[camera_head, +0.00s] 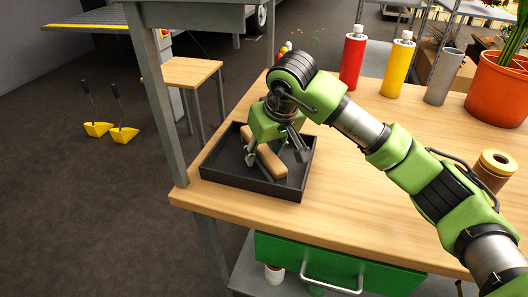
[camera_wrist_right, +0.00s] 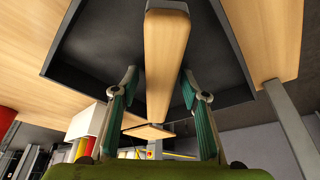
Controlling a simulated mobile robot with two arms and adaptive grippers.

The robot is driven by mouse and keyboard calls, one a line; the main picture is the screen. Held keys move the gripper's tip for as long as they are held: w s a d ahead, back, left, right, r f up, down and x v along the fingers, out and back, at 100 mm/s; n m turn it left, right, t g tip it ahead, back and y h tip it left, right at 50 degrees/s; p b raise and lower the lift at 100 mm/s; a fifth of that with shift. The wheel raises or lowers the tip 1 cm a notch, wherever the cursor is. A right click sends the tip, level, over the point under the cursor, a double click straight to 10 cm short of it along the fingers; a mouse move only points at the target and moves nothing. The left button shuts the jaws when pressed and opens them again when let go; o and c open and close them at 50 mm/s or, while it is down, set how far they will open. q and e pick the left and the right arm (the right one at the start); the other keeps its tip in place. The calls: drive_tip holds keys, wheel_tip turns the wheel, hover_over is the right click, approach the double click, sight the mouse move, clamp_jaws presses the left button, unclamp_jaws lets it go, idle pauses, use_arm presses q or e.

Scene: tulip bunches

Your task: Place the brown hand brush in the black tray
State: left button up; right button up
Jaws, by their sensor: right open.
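The brown hand brush (camera_head: 270,162) lies in the black tray (camera_head: 250,184) on the wooden table; its bristles are hidden. The wrist view shows its long light-brown wooden body (camera_wrist_right: 167,55) with the dark tray floor (camera_wrist_right: 100,45) around it. My right gripper (camera_head: 277,155) is low over the tray, pointing down, with one finger on each side of the brush. In the wrist view the right gripper's fingers (camera_wrist_right: 160,88) are spread, with gaps between their green pads and the brush. My left gripper is not in view.
A red bottle (camera_head: 352,60), a yellow bottle (camera_head: 398,66), a grey cylinder (camera_head: 443,78) and an orange plant pot (camera_head: 498,88) stand along the table's far side. A brown roll (camera_head: 492,170) is at the right. The table between the tray and the roll is clear under my arm.

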drive_tip(key=shift+r, duration=0.1)
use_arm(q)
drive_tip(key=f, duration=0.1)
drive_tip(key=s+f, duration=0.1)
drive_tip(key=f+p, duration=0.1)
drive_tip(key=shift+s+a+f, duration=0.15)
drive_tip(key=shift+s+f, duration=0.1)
use_arm(e)
drive_tip(key=v, duration=1.2)
